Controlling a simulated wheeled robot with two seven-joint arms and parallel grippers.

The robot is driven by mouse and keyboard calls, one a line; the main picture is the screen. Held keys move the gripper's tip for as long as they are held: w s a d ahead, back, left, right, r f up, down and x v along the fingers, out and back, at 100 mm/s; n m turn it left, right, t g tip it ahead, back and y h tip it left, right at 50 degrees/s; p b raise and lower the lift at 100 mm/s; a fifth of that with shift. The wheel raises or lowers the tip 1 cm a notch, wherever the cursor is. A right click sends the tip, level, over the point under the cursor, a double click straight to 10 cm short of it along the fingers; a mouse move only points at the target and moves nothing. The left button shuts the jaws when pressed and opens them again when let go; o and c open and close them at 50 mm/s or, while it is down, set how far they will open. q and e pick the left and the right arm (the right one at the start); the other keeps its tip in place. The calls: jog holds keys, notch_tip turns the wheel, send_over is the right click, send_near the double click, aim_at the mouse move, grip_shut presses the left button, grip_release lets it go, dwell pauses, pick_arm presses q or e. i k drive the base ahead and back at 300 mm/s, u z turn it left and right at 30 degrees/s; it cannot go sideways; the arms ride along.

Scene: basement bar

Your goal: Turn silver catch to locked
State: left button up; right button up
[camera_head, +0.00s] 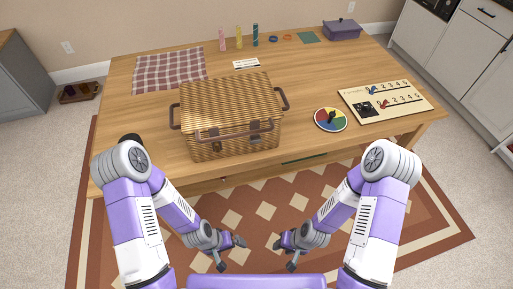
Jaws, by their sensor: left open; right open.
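A wicker picnic basket (230,102) stands shut near the front edge of the wooden table, with a brown handle lying across its front. Small catches show on its front face, a greyish one (214,146) left of centre and another (254,138) to its right. They are too small to tell for certain which is silver or how each is turned. My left gripper (233,253) is open and empty, low in front of the table. My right gripper (284,256) is also open and empty, just right of it. Both are well apart from the basket.
On the wooden table (140,158), a colour spinner (331,119) and a number board (404,108) lie right of the basket. A checked cloth (170,70), a white card (246,64), several small items and a purple box (342,29) lie farther back. The table's front edge separates my grippers from the basket.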

aim_at(254, 140)
jog(key=u, duration=0.55)
jog(key=k, duration=1.3)
jog(key=u, duration=1.1)
jog(key=i, duration=0.8)
jog(key=z, duration=0.45)
jog(key=i, duration=0.7)
jog(key=z, duration=0.85)
